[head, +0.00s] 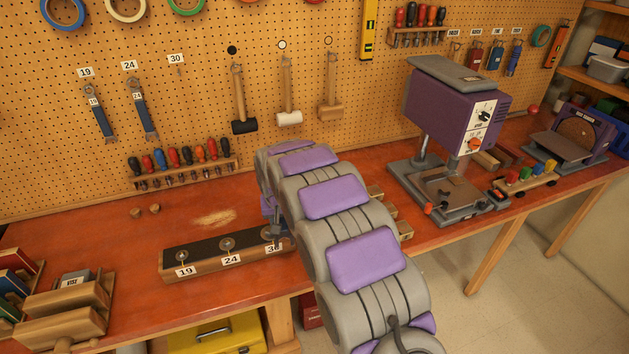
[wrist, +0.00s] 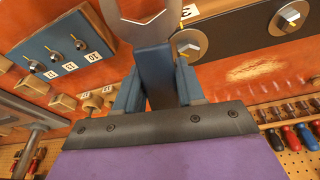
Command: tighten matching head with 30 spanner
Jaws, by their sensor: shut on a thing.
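My gripper (wrist: 158,88) is shut on a spanner (wrist: 154,70) with a blue shank and a grey open-ended head (wrist: 140,14). In the wrist view the spanner's jaw is beside the 30 bolt head (wrist: 188,45), apart in the picture; any height gap is hard to judge. In the head view my arm hides most of the gripper and spanner. The bolt block (head: 176,272) has a dark top and labels 19, 24 and 30. The 19 bolt (head: 184,254) and 24 bolt (head: 227,244) are clear; the 30 bolt (head: 271,235) is partly covered. The 30 peg (head: 178,72) is empty.
The 19 spanner (head: 99,113) and 24 spanner (head: 144,108) hang on the pegboard, near several mallets. A screwdriver rack (head: 185,177) is behind the block. Bench left of the block is mostly clear.

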